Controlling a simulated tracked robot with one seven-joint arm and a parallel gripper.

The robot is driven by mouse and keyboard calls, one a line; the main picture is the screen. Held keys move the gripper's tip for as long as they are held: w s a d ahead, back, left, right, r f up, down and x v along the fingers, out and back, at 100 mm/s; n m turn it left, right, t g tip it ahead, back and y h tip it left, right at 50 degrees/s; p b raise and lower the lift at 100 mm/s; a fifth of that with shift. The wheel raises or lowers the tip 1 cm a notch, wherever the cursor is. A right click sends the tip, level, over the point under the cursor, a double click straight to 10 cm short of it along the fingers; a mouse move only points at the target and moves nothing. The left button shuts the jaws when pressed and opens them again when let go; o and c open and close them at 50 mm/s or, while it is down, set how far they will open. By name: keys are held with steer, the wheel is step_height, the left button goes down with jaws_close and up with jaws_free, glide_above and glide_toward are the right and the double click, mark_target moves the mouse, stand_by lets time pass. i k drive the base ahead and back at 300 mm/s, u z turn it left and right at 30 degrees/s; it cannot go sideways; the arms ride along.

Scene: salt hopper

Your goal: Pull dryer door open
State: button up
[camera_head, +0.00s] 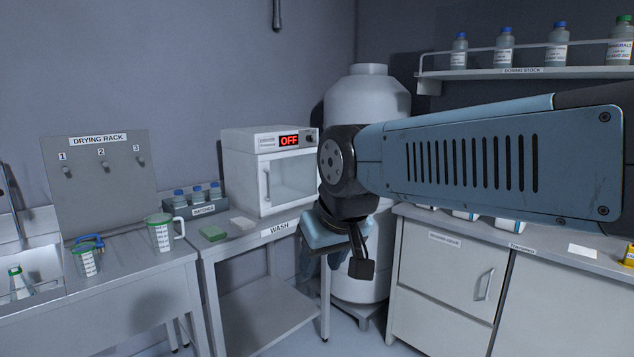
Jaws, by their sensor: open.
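The dryer (245,152) is a white box on the wash table, with a red "OFF" display (289,140) on its top panel. Its glass-fronted door (293,178) looks shut, with a vertical handle (267,185) at the door's left side. My gripper (333,268) is open and empty, pointing down to the right of the dryer and apart from it. My arm comes in from the right and hides what lies behind it, close to the dryer's right edge.
The wash table (257,240) also holds a green sponge (212,232) and a rack of bottles (203,208). A measuring jug (162,232) stands at left. A large white tank (362,100) stands behind my arm. Cabinets (450,270) fill the right side. Some floor shows between table and cabinets.

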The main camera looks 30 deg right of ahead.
mark_target(263, 168)
steer(key=z, duration=0.4)
steer(key=i, duration=0.45)
steer(key=u, duration=0.15)
steer(key=k, duration=0.45)
steer(key=z, duration=0.65)
steer(key=i, duration=1.15)
steer(key=u, duration=0.35)
